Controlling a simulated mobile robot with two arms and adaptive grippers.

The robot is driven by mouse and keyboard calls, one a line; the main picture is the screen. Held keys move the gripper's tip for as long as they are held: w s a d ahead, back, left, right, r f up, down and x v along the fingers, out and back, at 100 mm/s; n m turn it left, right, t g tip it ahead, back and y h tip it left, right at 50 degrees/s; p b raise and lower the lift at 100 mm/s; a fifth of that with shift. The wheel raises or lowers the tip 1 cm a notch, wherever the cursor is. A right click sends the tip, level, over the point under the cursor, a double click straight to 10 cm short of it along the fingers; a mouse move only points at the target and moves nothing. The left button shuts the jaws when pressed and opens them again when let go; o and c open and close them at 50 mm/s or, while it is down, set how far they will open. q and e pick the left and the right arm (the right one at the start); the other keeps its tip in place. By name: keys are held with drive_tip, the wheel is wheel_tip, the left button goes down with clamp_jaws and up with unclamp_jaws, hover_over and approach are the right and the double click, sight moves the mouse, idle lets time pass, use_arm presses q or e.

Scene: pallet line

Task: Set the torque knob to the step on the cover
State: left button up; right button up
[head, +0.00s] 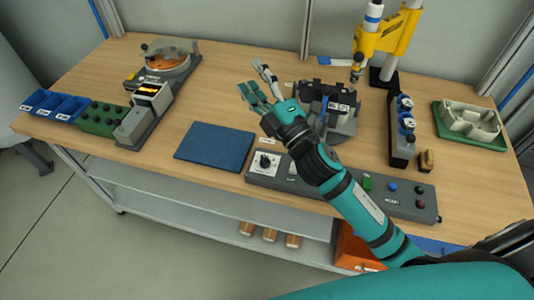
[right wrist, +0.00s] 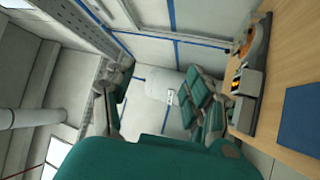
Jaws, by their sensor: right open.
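The control panel (head: 335,192) is a long grey box along the front of the bench. At its left end a black knob (head: 265,160) sits on a white dial plate; its pointer and marks are too small to read. A dark fixture (head: 340,118) behind the panel carries a white label with black print, possibly the cover; I cannot read it surely. My right gripper (head: 263,88) is open and empty, raised above the bench behind the knob, apart from it. Its spread teal fingers also show in the right wrist view (right wrist: 165,97). My right forearm hides part of the panel and fixture. My left gripper is out of view.
A blue mat (head: 214,147) lies left of the panel. Blue bins (head: 55,105), a green holder (head: 103,118) and a scale-like device (head: 145,115) stand left. A black rack (head: 402,135), a yellow stand (head: 388,40) and a green tray (head: 470,127) stand right.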

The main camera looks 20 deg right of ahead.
drive_tip(key=a+r+n+g+y, duration=0.5)
drive_tip(key=a+n+y, duration=0.2)
drive_tip(key=n+y, duration=0.55)
drive_tip(key=n+g+h, duration=1.5)
drive_tip(key=n+g, duration=0.1)
drive_tip(key=n, duration=0.8)
approach(266, 158)
drive_tip(key=shift+y, duration=0.25)
drive_tip(key=p+x, duration=0.5)
drive_tip(key=x, duration=0.4)
drive_tip(key=shift+d, duration=0.2)
